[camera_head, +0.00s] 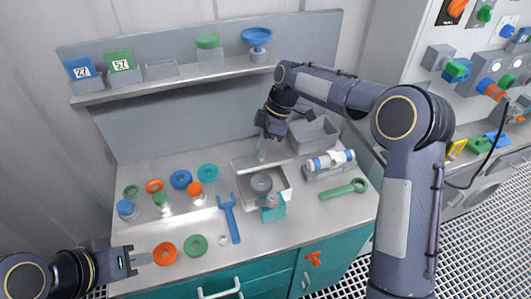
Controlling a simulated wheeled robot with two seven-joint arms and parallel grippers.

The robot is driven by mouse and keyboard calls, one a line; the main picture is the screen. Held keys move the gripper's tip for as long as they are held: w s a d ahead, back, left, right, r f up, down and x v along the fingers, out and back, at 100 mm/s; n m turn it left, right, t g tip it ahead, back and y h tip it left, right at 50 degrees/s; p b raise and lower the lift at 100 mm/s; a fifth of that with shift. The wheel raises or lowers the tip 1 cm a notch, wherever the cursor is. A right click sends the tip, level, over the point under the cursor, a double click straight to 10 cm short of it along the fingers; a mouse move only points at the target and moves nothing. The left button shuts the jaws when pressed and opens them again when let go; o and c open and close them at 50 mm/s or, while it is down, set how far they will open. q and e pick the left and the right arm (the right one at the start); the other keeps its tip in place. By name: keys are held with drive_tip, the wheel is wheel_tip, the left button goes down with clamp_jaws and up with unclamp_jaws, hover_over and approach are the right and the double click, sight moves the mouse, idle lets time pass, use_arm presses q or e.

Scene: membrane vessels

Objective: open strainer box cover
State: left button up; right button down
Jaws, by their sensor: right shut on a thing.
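The strainer box (289,192) is a pale grey open-topped box on the middle of the worktop. A grey round part (261,184) lies inside it. The cover (244,161) looks like a thin pale plate at the back edge of the box, raised off the opening. My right gripper (263,152) points down there and is shut on the cover; its fingertips partly hide it. My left gripper (146,257) is low at the left, over the front edge of the worktop, away from the box.
A teal block (272,211) stands at the box's front. A blue wrench (230,218) lies left, a green wrench (344,190) right. A grey bin (316,133) and a white-blue cylinder (331,160) are behind right. Several coloured rings and knobs fill the left. A shelf (180,81) runs above.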

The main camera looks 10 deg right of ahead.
use_arm(q)
drive_tip(key=shift+w+f+m+g, duration=0.1)
drive_tip(key=shift+f+m+g, duration=0.3)
drive_tip(key=shift+m, duration=0.2)
drive_tip(key=shift+c, duration=1)
drive_tip(key=shift+w+f+m+g+y, duration=0.3)
drive_tip(key=shift+m+g+y, duration=0.1)
drive_tip(key=shift+m, duration=0.4)
clamp_jaws()
drive_tip(key=w+d+f+m+y, duration=0.1)
drive_tip(key=w+d+m+y, duration=0.35)
drive_tip(key=m, duration=0.45)
drive_tip(key=w+d+f+m+y, duration=0.2)
drive_tip(key=w+d+m+y, duration=0.15)
drive_tip(key=w+m, duration=0.35)
drive_tip(key=w+d+f+m+t+h, duration=0.2)
drive_tip(key=d+m+t, duration=0.8)
drive_tip(key=d+m, duration=0.85)
drive_tip(key=w+f, duration=0.1)
drive_tip(key=w, duration=0.2)
drive_tip(key=w+f+n, duration=0.1)
drive_tip(key=w, duration=0.2)
drive_tip(key=w+d+f+n, duration=0.1)
drive_tip(key=w, duration=0.2)
